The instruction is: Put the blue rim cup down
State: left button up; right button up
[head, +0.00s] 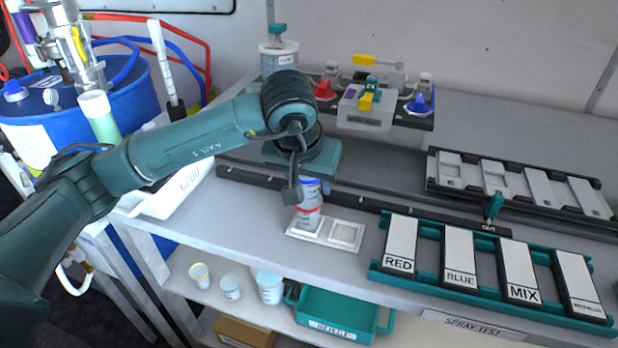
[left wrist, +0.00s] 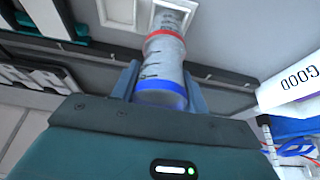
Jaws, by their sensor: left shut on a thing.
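My left gripper (head: 304,188) points down over the bench and is shut on the blue rim cup (head: 312,188). In the left wrist view its two fingers (left wrist: 160,88) lie on either side of the clear, marked blue rim cup (left wrist: 161,74), blue rim nearest the camera. A red rim cup (head: 306,218) is directly below it, upright over the left square of a white two-square holder (head: 325,242). The red rim (left wrist: 166,34) shows just past the held cup; I cannot tell whether the cups touch or nest. The holder's right square is empty. My right gripper is out of view.
Teal racks with labelled panels (head: 459,258) stand to the right of the holder. A dark rail (head: 400,212) runs behind it. A white GOOD tray (head: 172,197) is at left. Below are several cups (head: 270,287) and a teal REJECT bin (head: 337,315).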

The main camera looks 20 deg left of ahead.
pick_arm(q)
jog(key=shift+f+b, duration=0.35)
jog(key=shift+f, duration=0.05)
jog(key=o, duration=1)
jog(key=shift+r, duration=0.1)
jog(key=shift+r+p, duration=0.2)
jog(key=shift+p, duration=0.2)
jog(key=v, duration=1.2)
jog(key=shift+r, duration=0.35)
